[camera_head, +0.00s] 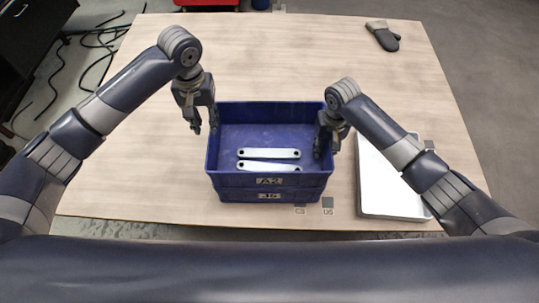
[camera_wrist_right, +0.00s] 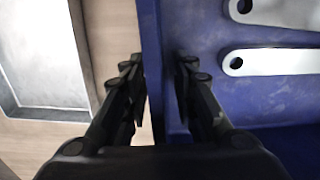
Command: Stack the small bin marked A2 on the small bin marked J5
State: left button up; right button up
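The blue bin marked A2 (camera_head: 269,181) sits on top of the blue bin marked J5 (camera_head: 232,195), and their front walls look lined up. Two pale metal brackets (camera_head: 268,153) lie in the A2 bin. My left gripper (camera_head: 205,128) is open and empty, just outside the A2 bin's left wall near its back corner. My right gripper (camera_head: 325,150) is open at the right wall. In the right wrist view its fingers (camera_wrist_right: 158,95) stand on either side of the blue wall, with a gap visible on the inner side. Most of J5 is hidden under A2.
A white tray (camera_head: 370,202) stands close to the right of the bins, under my right arm. A dark glove (camera_head: 383,38) lies at the back right. Small grey markers (camera_head: 328,203) lie at the front edge.

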notch_tip(320, 180, up, 12)
jog(key=shift+f, duration=0.1)
pick_arm(q)
jog(key=shift+s, duration=0.1)
dwell(0.7)
